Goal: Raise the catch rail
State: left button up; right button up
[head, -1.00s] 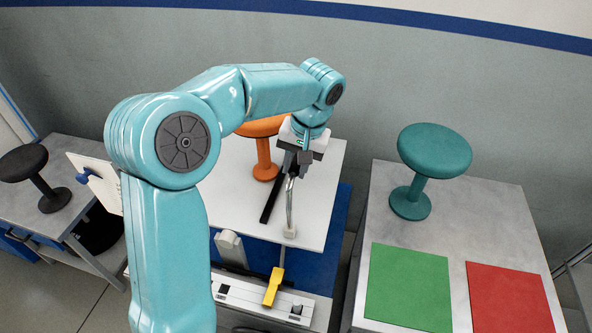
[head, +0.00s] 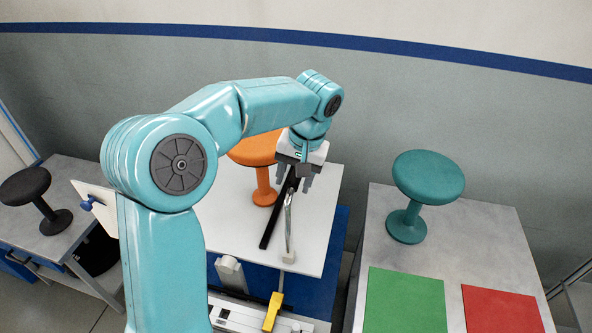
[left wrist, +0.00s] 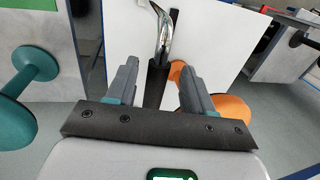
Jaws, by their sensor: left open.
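My left gripper (head: 293,180) is open over the white tabletop (head: 315,215). In the left wrist view its two fingers (left wrist: 158,88) are spread apart, and a dark bar (left wrist: 155,84) shows between them, with no visible grip on it. In the head view the dark bar (head: 272,230) slants across the white top. A curved chrome rod (head: 288,225) rises from a small pale block at the front edge toward the gripper. It also shows in the left wrist view (left wrist: 164,35), beyond the fingertips. I cannot tell which of these is the catch rail. My right gripper is not in view.
An orange stool (head: 263,185) stands on the white top, close to my left arm. A teal stool (head: 408,222) stands on the grey table at right, behind a green pad (head: 405,300) and a red pad (head: 502,310). A yellow lever (head: 272,311) is at the front.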

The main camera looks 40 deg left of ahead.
pick_arm(q)
notch_tip(320, 180, up, 16)
jog(key=w+d+p, duration=0.1)
jog(key=d+p, duration=0.1)
jog(key=d, duration=0.1)
jog(key=shift+w, duration=0.2)
dwell(0.4)
